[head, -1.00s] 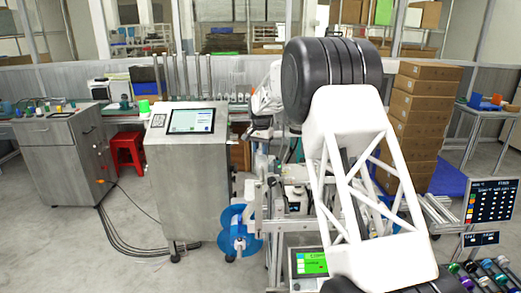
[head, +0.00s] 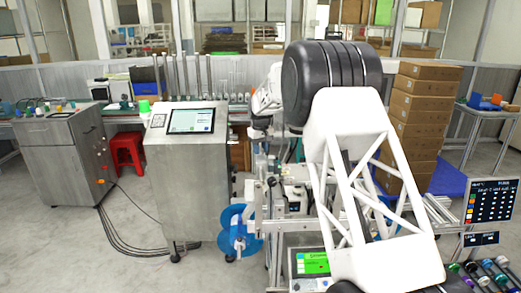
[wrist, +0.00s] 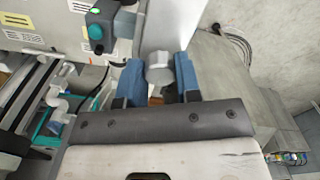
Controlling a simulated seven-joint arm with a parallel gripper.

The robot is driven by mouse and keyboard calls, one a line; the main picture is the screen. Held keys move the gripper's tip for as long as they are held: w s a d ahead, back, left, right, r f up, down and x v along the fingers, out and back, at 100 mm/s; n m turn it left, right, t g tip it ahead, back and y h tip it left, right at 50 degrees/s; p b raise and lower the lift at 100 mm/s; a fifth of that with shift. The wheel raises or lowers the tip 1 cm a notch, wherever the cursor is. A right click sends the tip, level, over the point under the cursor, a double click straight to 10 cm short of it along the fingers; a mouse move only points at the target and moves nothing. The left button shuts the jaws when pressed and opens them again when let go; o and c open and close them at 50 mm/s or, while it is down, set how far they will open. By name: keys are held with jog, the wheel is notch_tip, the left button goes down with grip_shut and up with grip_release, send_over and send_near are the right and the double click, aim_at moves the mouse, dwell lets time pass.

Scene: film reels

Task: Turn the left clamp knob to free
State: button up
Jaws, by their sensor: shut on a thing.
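In the wrist view, my gripper (wrist: 159,72) has its two blue fingers on either side of a grey knob (wrist: 158,68). The jaws are shut on this knob, which sits at a pale upright plate (wrist: 172,25). The fingers cover the knob's sides, and its angle is hard to tell. In the head view, a blue reel (head: 236,230) hangs at the front left of the machine frame (head: 274,215). My arm hides much of the machine there, and I cannot make out the knob.
In the wrist view, a dark box with a lit green button (wrist: 96,11) and a teal knob (wrist: 96,31) stands left of the fingers. In the head view, a steel cabinet with a screen (head: 190,121) stands left of the machine. Stacked cartons (head: 418,115) stand behind my arm.

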aim_at(261, 149)
jog(key=shift+n, duration=0.9)
jog(key=o, duration=0.9)
jog(key=shift+r, duration=0.1)
jog(key=shift+r, duration=3.85)
